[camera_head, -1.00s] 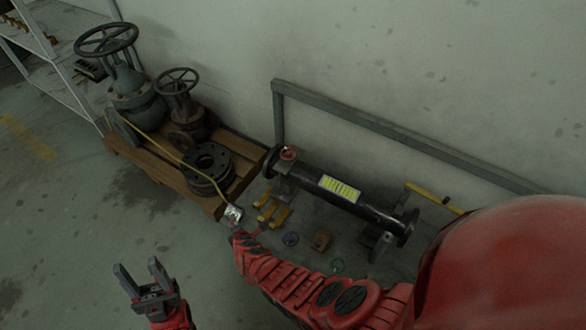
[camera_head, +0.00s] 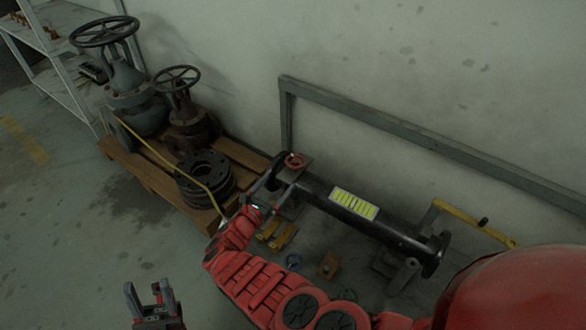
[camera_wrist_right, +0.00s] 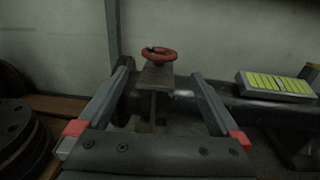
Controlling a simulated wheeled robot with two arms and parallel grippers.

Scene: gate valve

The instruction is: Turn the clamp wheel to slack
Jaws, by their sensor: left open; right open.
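The clamp wheel is a small red handwheel (camera_head: 295,160) on a clamp at the left end of a black flanged pipe (camera_head: 372,215). In the right wrist view the red wheel (camera_wrist_right: 158,54) sits on a grey plate, ahead of and between my open fingers, apart from them. My right gripper (camera_wrist_right: 160,95) is open and empty. In the head view the right arm reaches to the pipe's left end, and its fingers are hard to make out there. My left gripper (camera_head: 150,290) is open and empty at the bottom left, far from the wheel.
A wooden pallet (camera_head: 160,185) with two valves (camera_head: 120,75) and stacked black flanges (camera_head: 205,172) stands left of the pipe. A grey rail (camera_head: 400,137) runs along the wall behind. Yellow parts (camera_head: 284,236) and small items lie on the floor below the pipe. The left floor is clear.

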